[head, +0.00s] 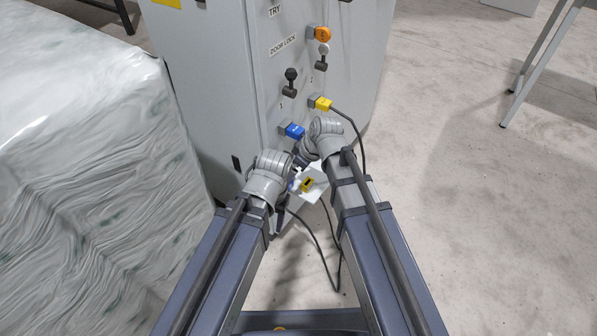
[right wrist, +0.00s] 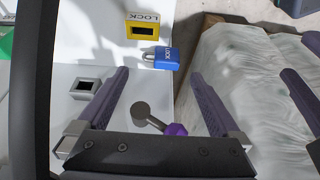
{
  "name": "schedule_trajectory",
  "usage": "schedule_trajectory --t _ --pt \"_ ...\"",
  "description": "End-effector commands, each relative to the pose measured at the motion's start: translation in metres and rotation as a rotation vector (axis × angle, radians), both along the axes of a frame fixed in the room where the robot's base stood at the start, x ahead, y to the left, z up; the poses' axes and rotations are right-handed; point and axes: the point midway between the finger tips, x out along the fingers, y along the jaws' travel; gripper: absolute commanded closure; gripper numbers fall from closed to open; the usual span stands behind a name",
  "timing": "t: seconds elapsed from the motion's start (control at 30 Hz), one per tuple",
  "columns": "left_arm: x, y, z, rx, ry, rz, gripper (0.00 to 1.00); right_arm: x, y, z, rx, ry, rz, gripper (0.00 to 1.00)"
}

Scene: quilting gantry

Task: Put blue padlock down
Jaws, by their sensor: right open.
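The blue padlock (right wrist: 163,59) rests on a white surface in the right wrist view, its shackle pointing left, just below a yellow-framed LOCK slot (right wrist: 143,29). My right gripper (right wrist: 157,70) is open. Its two purple-grey fingers are spread on either side below the padlock, and the padlock is not clamped between them. At the right edge of that view, two similar fingers of my left gripper (right wrist: 306,72) stand apart with nothing seen between them. In the head view, my arms mostly hide both grippers and the padlock near the white panel (head: 313,193) with a yellow-framed slot (head: 308,185).
A grey cabinet (head: 225,80) stands ahead with a blue plug (head: 294,131), a yellow plug (head: 322,103), an orange knob (head: 322,34) and dark levers. A black cable (head: 355,130) hangs there. A wrapped quilt bale (head: 80,170) fills the left. Floor at right is mostly clear.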

Motion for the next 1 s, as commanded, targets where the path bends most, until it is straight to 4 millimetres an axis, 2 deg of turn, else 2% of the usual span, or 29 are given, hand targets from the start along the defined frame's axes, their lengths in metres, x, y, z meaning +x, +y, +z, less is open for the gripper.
schedule_trajectory --t 0.03,0.3,0.7,1.0 --pt "0.000 0.000 -0.013 -0.001 0.000 -0.001 0.46 0.003 0.003 -0.013 0.000 0.000 0.001 0.00" --pt "0.000 -0.001 -0.043 -0.006 0.000 -0.008 0.46 0.010 0.013 -0.042 0.000 0.000 0.000 0.00" --pt "0.000 -0.002 -0.045 -0.007 0.000 -0.010 0.46 0.011 0.015 -0.045 0.000 0.000 0.000 0.00" --pt "0.000 -0.002 -0.045 -0.007 0.000 -0.009 0.46 0.011 0.015 -0.045 0.000 0.000 0.000 0.34"
